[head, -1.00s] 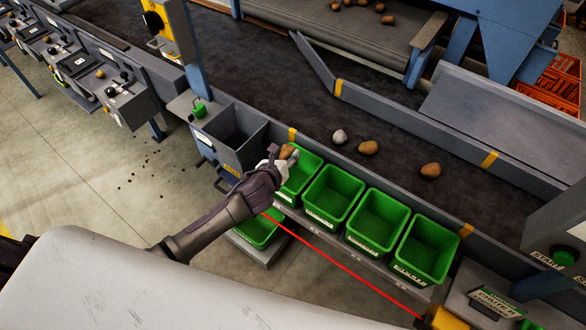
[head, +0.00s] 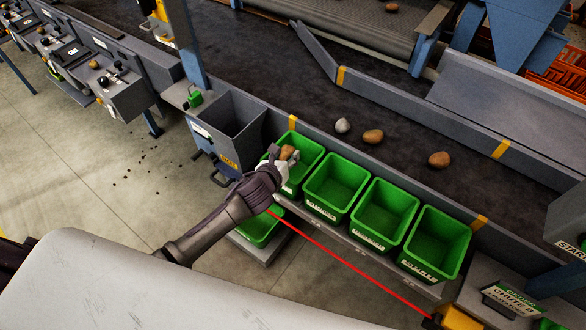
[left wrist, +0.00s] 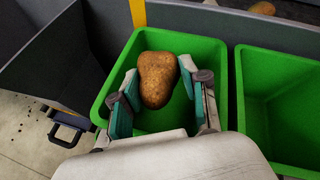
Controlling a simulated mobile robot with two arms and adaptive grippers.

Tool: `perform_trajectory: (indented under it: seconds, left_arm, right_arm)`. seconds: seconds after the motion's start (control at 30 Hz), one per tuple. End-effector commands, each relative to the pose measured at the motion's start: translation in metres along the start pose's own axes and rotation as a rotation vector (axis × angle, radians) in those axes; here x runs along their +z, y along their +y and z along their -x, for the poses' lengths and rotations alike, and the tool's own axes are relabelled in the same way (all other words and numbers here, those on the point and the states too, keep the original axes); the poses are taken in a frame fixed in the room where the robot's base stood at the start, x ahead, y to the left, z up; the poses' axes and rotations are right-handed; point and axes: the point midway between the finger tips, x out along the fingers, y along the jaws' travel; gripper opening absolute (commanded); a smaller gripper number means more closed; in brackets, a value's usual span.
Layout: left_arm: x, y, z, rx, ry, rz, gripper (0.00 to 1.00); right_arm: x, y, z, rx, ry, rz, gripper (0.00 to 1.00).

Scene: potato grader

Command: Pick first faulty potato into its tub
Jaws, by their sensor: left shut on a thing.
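My left gripper (head: 284,161) is shut on a brown potato (head: 287,152), held over the leftmost green tub (head: 309,143) of the row. In the left wrist view the potato (left wrist: 157,80) sits between the two teal-padded fingers (left wrist: 158,104), above the inside of the green tub (left wrist: 215,60). I cannot tell how far it is above the tub's floor. Three more green tubs (head: 357,187) stand to the right and look empty. On the dark belt (head: 300,85) lie a grey lump (head: 343,125) and two brown potatoes (head: 373,136), (head: 438,159). My right gripper is not in view.
A grey open bin (head: 232,125) stands left of the tubs. Another green tub (head: 262,226) sits lower down, partly behind my arm. A belt side wall with yellow marks (head: 480,221) runs behind the tubs. A red line (head: 345,264) runs along the front.

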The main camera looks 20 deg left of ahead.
Motion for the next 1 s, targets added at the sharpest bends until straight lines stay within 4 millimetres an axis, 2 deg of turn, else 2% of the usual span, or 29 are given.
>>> perform_trajectory:
  seconds: [0.03, 0.17, 0.2, 0.57, 0.67, 1.0]
  left_arm:
    - [0.000, 0.000, 0.000, 0.000, 0.000, 0.000, 0.50]
    - [0.000, 0.000, 0.000, -0.001, 0.000, 0.000, 0.71]
    - [0.000, 0.000, 0.000, 0.000, 0.000, 0.000, 0.74]
    - [-0.001, 0.000, 0.004, 0.000, 0.001, -0.001, 0.74]
    - [-0.001, 0.001, 0.016, 0.000, 0.001, -0.002, 0.74]
    - [-0.001, 0.001, 0.087, -0.001, 0.002, -0.002, 0.74]
  right_arm:
    - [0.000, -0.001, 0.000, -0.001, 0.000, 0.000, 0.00]
    - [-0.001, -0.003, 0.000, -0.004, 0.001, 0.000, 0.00]
    - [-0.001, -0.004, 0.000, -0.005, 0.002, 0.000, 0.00]
    - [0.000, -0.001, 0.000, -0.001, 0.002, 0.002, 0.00]
    - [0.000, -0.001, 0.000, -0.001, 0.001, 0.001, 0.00]
    - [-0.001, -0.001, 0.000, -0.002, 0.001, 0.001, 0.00]
